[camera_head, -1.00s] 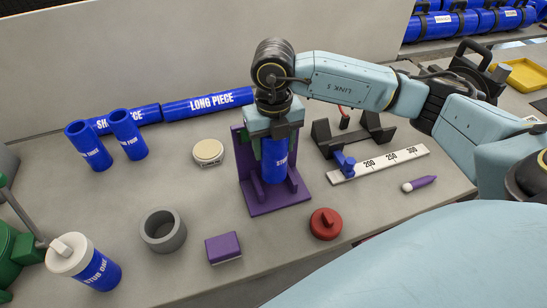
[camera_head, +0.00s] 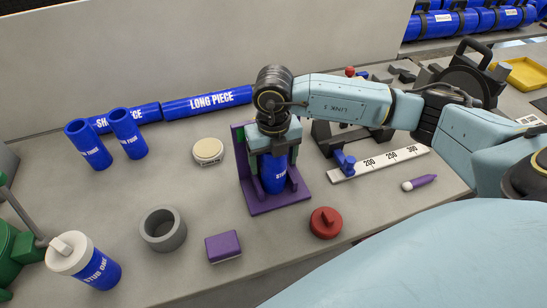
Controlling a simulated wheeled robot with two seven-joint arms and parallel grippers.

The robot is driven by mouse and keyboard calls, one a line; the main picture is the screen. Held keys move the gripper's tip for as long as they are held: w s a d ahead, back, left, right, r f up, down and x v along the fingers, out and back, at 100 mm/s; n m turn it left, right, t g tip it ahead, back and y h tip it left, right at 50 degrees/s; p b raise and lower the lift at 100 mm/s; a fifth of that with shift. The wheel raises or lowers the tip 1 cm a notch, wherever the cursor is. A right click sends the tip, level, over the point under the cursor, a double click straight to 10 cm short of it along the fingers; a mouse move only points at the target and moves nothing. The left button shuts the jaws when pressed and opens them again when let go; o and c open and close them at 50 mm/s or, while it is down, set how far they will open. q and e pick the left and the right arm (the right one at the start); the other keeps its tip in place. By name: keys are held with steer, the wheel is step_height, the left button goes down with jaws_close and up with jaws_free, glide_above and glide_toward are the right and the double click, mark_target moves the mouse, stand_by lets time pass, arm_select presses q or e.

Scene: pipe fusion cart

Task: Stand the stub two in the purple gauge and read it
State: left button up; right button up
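The blue stub two (camera_head: 273,175) stands upright in the purple gauge (camera_head: 277,204), between its back plate and front posts. Its lower end is close to or on the gauge's base; I cannot tell which. Only part of its white label shows. My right gripper (camera_head: 274,157) comes down from above, with its fingers on either side of the stub's upper part, and is shut on it. The gripper hides the stub's top and much of the gauge's back plate. My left gripper is not in view.
Two blue stubs (camera_head: 88,146) stand at the left. A white-capped stub one (camera_head: 98,273), grey ring (camera_head: 163,230), purple block (camera_head: 223,247), red knobbed piece (camera_head: 326,222), white scale (camera_head: 381,163), purple marker (camera_head: 420,183) and round cream disc (camera_head: 208,150) surround the gauge.

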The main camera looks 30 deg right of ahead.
step_height(320, 180, up, 12)
steer(key=shift+r, duration=0.2)
stand_by(0.5)
stand_by(1.9)
